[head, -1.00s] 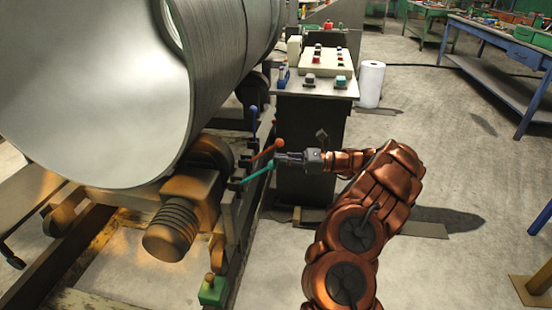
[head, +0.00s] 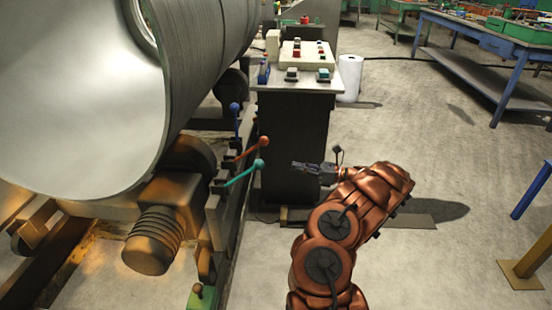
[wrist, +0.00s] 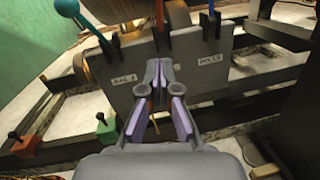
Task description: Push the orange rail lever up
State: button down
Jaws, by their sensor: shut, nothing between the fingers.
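The orange rail lever (head: 250,149) slants up and to the right from the rail, between an upright blue lever (head: 236,122) and a slanting teal lever (head: 243,174). My gripper (head: 296,165) is shut and empty, to the right of the orange lever's knob and a little lower in the head view, apart from it. In the wrist view my gripper (wrist: 158,66) points at the grey labelled lever plate (wrist: 185,70). There the orange lever (wrist: 159,18) stands above the fingertips, its top cut off by the frame. The teal lever (wrist: 82,22) is left, the blue lever (wrist: 211,18) right.
A large metal drum (head: 80,90) on rollers fills the left. A dark console (head: 292,140) with a button panel stands behind my gripper. A green box with a small lever (head: 202,297) sits low in front.

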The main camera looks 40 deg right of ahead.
send_near(248, 152)
notch_tip(248, 152, down, 2)
jog(key=w+a, duration=0.1)
jog(key=w+r, duration=0.1)
jog(key=w+a+r+b, duration=0.1)
jog(key=shift+w+a+r, duration=0.3)
jog(key=shift+w+r, duration=0.05)
